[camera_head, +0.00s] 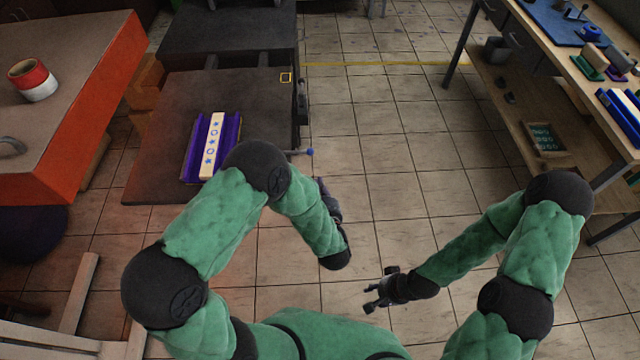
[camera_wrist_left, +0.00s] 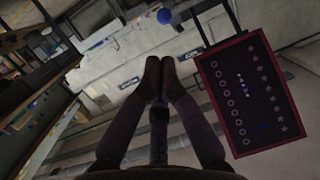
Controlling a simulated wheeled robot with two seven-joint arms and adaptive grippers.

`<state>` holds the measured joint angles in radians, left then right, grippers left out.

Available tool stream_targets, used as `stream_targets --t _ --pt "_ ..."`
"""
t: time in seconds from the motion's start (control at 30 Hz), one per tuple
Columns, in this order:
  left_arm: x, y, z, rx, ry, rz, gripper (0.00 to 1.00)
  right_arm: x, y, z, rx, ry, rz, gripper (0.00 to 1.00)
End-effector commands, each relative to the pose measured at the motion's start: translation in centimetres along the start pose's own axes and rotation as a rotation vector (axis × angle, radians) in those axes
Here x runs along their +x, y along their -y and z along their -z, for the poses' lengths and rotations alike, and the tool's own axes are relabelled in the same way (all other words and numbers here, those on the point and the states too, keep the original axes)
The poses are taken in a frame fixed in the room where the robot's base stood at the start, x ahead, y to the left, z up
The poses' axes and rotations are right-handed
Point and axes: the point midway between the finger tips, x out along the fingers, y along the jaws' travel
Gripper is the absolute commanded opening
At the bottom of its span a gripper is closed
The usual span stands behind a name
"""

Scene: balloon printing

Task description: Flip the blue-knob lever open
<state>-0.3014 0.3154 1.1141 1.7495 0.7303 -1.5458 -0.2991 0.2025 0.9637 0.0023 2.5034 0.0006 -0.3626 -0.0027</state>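The lever's blue knob (camera_head: 310,151) sits at the right edge of the dark press table (camera_head: 155,165), on a short dark rod. In the left wrist view the blue knob (camera_wrist_left: 164,16) is near the top, beyond my fingertips and apart from them. My left gripper (camera_head: 322,186) is just below the knob in the head view, partly hidden by my forearm. Its fingertips (camera_wrist_left: 160,62) meet with nothing visible between them. My right gripper (camera_head: 376,288) is low in the middle, away from the lever; its fingers look spread and empty.
A purple tray (camera_head: 190,160) with a pale star-marked strip (camera_head: 212,145) lies on the press table. A red-framed panel (camera_wrist_left: 205,83) with stars and circles shows in the wrist view. An orange-sided table (camera_head: 85,100) stands left, a wooden workbench (camera_head: 545,65) right. Tiled floor between is clear.

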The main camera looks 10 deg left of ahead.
Motion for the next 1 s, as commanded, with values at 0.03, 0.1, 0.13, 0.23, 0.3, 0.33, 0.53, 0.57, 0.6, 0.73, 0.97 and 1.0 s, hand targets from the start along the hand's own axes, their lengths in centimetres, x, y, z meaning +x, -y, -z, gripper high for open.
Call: stream_targets --t 0.03,0.1,0.13,0.23,0.3,0.33,0.53,0.57,0.6,0.73,0.97,1.0 --pt "1.1 0.1 -0.2 -0.004 -0.002 0.004 0.00 0.5 -0.2 0.0 0.000 0.000 0.000 0.40" --pt "2.5 0.1 -0.2 -0.003 -0.002 0.004 0.00 0.9 -0.3 0.0 0.000 0.000 0.000 0.40" --pt "3.0 0.1 -0.2 -0.003 -0.002 0.004 0.00 1.1 -0.4 0.0 0.000 0.000 0.000 0.40" --pt "4.9 0.1 -0.2 -0.003 -0.002 0.004 0.00 1.6 -0.6 0.1 0.000 0.000 0.000 0.40" --pt "6.2 0.1 -0.3 -0.003 -0.001 0.002 0.00 2.0 -0.7 0.1 0.000 0.000 0.000 0.40" --pt "6.7 0.1 -0.2 -0.003 -0.002 0.003 0.00 2.1 -0.8 0.1 0.000 0.000 0.000 0.40" --pt "9.7 0.1 -0.2 -0.001 -0.001 0.002 0.00 3.1 -1.1 0.1 0.000 0.000 0.000 0.40" --pt "9.9 0.1 -0.2 -0.001 -0.001 0.002 0.00 3.2 -1.1 0.1 0.000 0.000 0.000 0.40" --pt "10.3 0.0 -0.2 -0.001 0.000 0.001 0.00 3.3 -1.2 0.1 0.000 0.000 0.000 0.40" --pt "11.1 0.0 0.0 -0.001 -0.001 0.000 0.00 3.5 -1.2 0.1 0.000 0.000 0.000 0.40" --pt "11.2 0.0 0.0 -0.001 -0.001 -0.001 0.00 3.5 -1.2 0.1 0.000 0.000 0.000 0.40" --pt "11.2 0.0 0.0 -0.001 -0.001 -0.001 0.00 3.5 -1.2 0.1 0.000 0.000 0.000 0.40"
